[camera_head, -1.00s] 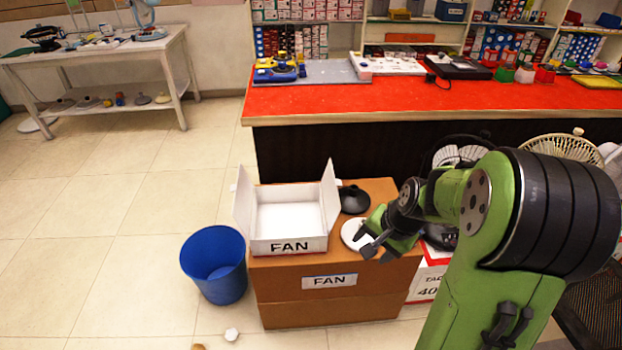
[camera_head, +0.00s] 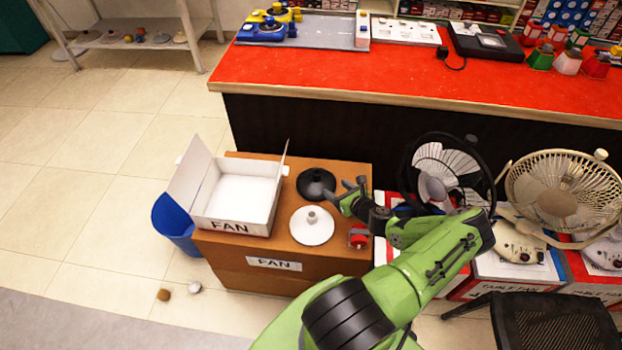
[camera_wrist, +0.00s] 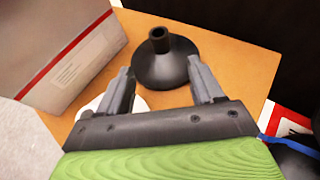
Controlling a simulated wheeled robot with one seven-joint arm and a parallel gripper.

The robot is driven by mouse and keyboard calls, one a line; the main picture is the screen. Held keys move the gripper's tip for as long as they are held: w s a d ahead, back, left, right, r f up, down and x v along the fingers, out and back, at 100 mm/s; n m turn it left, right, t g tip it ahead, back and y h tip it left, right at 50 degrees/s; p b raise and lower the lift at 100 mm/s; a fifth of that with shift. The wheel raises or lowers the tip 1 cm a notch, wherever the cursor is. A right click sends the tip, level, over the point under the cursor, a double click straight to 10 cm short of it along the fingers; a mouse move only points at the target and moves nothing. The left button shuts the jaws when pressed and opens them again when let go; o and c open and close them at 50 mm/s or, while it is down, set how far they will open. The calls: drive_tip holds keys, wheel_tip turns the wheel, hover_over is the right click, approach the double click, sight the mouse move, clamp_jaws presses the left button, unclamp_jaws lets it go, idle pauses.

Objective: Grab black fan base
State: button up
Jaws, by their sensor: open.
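The black fan base (camera_head: 316,183) is a round black disc with a short upright stub, on the brown FAN box at its back edge. In the wrist view the black fan base (camera_wrist: 166,62) lies just ahead of the fingertips, roughly centred between them. My gripper (camera_head: 348,190) is just right of it in the head view. In the wrist view my gripper (camera_wrist: 163,80) has its two fingers spread, with nothing held. A white fan base (camera_head: 312,226) lies in front of the black one; the left finger partly covers it in the wrist view.
An open white FAN carton (camera_head: 240,200) stands left on the brown box (camera_head: 232,248). A small red item (camera_head: 358,240) lies at the box's right edge. A blue bin (camera_head: 172,222) is at left. Fans (camera_head: 446,170) stand at right. A dark counter (camera_head: 300,125) rises behind.

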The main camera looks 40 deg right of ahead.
sight(320, 176)
drive_tip(key=b+x, duration=0.1)
drive_tip(key=x, duration=0.3)
drive_tip(key=b+x, duration=0.1)
drive_tip(key=x, duration=0.3)
drive_tip(key=shift+f, duration=0.3)
drive_tip(key=b+x, duration=0.3)
drive_tip(key=x, duration=0.2)
drive_tip(key=shift+w+d, duration=0.1)
drive_tip(key=shift+w, duration=0.35)
drive_tip(key=shift+r, duration=0.2)
clamp_jaws()
